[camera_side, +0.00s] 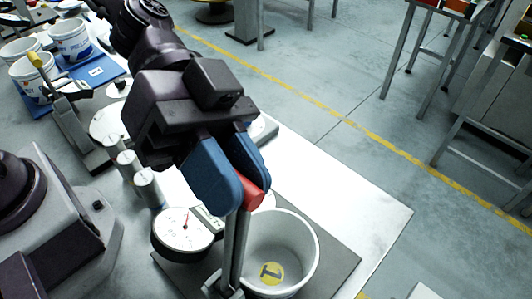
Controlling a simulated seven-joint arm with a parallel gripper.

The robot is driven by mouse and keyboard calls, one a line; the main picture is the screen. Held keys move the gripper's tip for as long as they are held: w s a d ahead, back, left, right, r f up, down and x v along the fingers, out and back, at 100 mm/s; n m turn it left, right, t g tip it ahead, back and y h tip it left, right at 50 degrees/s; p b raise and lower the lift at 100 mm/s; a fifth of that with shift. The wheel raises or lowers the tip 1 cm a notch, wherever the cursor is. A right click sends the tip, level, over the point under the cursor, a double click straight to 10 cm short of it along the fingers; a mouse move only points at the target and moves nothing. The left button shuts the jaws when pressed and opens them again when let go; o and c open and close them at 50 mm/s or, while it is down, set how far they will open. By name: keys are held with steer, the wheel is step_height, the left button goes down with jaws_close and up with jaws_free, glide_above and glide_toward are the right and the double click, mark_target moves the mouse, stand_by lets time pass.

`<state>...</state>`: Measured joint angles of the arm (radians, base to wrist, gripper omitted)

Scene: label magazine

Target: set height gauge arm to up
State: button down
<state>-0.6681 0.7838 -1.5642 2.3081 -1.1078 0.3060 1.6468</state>
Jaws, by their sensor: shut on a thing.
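The height gauge has a white dial (182,230) with a red needle. Beside the dial, a grey upright arm (236,250) rises from a small foot and carries a red grip (252,186) at its top. My gripper (232,185), with blue fingers, is shut on the red grip, which shows between and below the fingers. The fingers hide part of the grip and the top of the arm. The arm stands close to upright in the picture.
An open white cup (298,232) with a yellow label inside stands on a dark plate (340,262), right behind the gauge arm. Several grey cylinders (148,186) stand left of the dial. White buckets (72,42) are at upper left. The white table (375,215) is clear at right.

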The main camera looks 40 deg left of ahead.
steer(key=shift+s+r, duration=0.1)
steer(key=shift+s, duration=1.75)
steer(key=c, duration=1)
jaws_free()
steer(key=shift+c, duration=0.2)
steer(key=shift+w, duration=0.1)
steer(key=shift+w+a, duration=0.1)
steer(key=v, duration=0.7)
steer(key=shift+r, duration=0.25)
steer(key=shift+w, duration=0.1)
